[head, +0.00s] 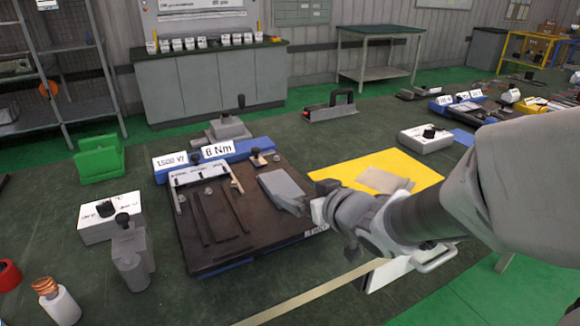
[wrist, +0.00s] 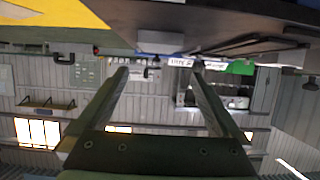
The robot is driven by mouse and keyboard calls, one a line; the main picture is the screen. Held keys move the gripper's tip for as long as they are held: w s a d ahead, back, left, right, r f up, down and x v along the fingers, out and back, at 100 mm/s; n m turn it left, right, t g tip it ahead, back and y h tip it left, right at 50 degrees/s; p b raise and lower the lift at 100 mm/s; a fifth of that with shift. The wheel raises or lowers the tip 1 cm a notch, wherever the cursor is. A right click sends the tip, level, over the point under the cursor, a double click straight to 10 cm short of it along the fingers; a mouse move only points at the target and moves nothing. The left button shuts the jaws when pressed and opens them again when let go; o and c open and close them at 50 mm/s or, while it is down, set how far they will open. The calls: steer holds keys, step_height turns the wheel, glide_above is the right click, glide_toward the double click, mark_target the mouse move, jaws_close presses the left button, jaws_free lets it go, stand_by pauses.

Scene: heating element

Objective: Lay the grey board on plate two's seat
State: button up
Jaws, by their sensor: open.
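A flat grey-tan board (head: 385,180) lies on a yellow sheet (head: 335,170), right of a dark plate (head: 222,252); I take it for the grey board. The plate bears dark strips, and a small label at its front right corner is too small to read surely.
Tags reading "1500 W" (head: 171,162) and "6 Nm" (head: 217,149) stand on a blue strip behind the plate. A white box (head: 97,222) is left of it, a green holder (head: 98,158) behind left, and another white box (head: 425,139) at right.

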steer(key=shift+s+d+r+b, duration=0.1)
steer(key=shift+s+d+b, duration=0.2)
steer(key=shift+b, duration=0.1)
steer(key=shift+d+r, duration=0.15)
steer(key=shift+d, duration=0.1)
steer(key=s+d+r+m+g+h, duration=0.2)
steer(key=s+d+m+h, duration=0.3)
steer(key=d, duration=0.4)
steer(key=s+a+g, duration=0.1)
steer(key=s+g, duration=0.1)
steer(key=s, duration=0.5)
steer(key=s+a+f+g, duration=0.1)
steer(key=s+g, duration=0.1)
steer(key=s, duration=0.6)
steer(key=shift+a+f+g, duration=0.15)
steer(key=shift+a+g, duration=0.25)
